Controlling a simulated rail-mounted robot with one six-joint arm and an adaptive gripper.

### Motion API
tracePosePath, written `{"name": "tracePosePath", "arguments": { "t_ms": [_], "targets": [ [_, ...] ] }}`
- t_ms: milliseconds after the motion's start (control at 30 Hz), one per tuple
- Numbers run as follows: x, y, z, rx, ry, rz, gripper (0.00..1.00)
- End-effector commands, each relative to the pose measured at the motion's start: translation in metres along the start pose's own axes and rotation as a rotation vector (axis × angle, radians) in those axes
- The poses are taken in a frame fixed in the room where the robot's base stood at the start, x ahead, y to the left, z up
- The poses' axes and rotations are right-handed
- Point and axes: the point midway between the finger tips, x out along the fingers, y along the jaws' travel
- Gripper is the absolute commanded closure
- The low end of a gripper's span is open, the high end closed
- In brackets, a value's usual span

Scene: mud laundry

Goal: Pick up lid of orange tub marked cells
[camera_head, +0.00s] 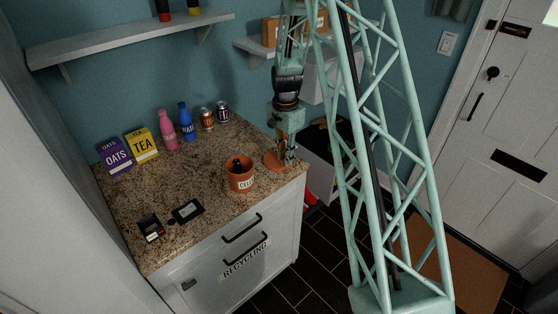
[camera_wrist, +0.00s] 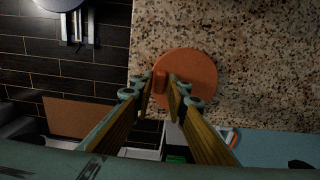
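The orange tub (camera_head: 241,180), marked with a partly legible "CELL…" label, stands uncovered on the counter with dark items inside. Its round orange lid (camera_head: 273,161) appears to lie flat on the counter, behind and right of the tub, near the right edge. In the wrist view the lid (camera_wrist: 194,80) is a flat disc with a small raised block at its left side. My gripper (camera_head: 289,158) is low over the lid's right side. In the wrist view my gripper's fingertips (camera_wrist: 160,82) are apart, on either side of that block; contact cannot be made out.
The granite counter (camera_head: 205,200) holds oats and tea boxes (camera_head: 142,145), pink and blue bottles (camera_head: 186,124) and two cans (camera_head: 207,118) at the back. Two small dark devices (camera_head: 187,211) lie at the front left. A wall shelf (camera_head: 130,38) hangs above. The counter's middle is clear.

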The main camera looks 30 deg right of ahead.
Motion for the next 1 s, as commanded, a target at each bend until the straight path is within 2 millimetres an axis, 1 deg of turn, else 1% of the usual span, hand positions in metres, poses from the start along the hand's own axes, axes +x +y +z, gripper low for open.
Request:
{"name": "tracePosePath", "arguments": {
  "t_ms": [33, 133, 467, 633, 1000],
  "targets": [
    [0.000, 0.000, 0.000, 0.000, 0.000, 0.000, 0.90],
    [0.000, 0.000, 0.000, 0.000, 0.000, 0.000, 0.99],
    [-0.001, 0.000, 0.000, 0.000, 0.000, 0.000, 0.99],
    [-0.004, 0.000, 0.000, 0.000, 0.000, 0.000, 0.99],
    [-0.025, -0.001, 0.000, 0.000, 0.001, -0.001, 0.99]
  ]
}}
